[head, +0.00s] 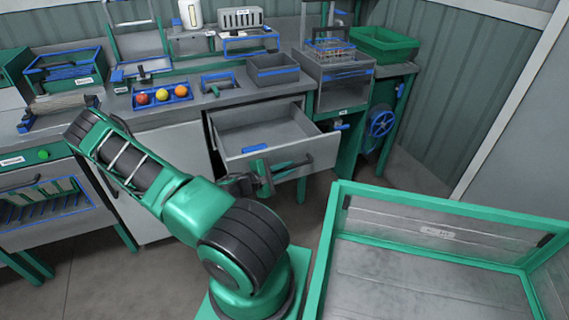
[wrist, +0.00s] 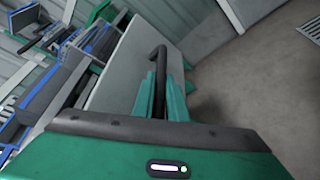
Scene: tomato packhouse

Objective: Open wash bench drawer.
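The wash bench drawer (head: 262,134) is pulled well out of the bench front (head: 172,155) and its grey inside looks empty. Its dark bar handle (head: 301,165) runs across the front panel. My gripper (head: 272,176) is at this handle, with green fingers on either side of the bar. In the wrist view the handle (wrist: 159,60) passes between the two fingertips (wrist: 162,97), which look closed on it. The drawer front (wrist: 122,72) shows to the left of the fingers. The part of the handle between the fingers is partly hidden.
A large green-rimmed crate (head: 430,198) stands at the lower right, near the drawer. A blue valve wheel (head: 381,123) is right of the bench. A blue tray (head: 162,103) with several coloured balls sits on top. Grey floor (head: 318,205) shows between drawer and crate.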

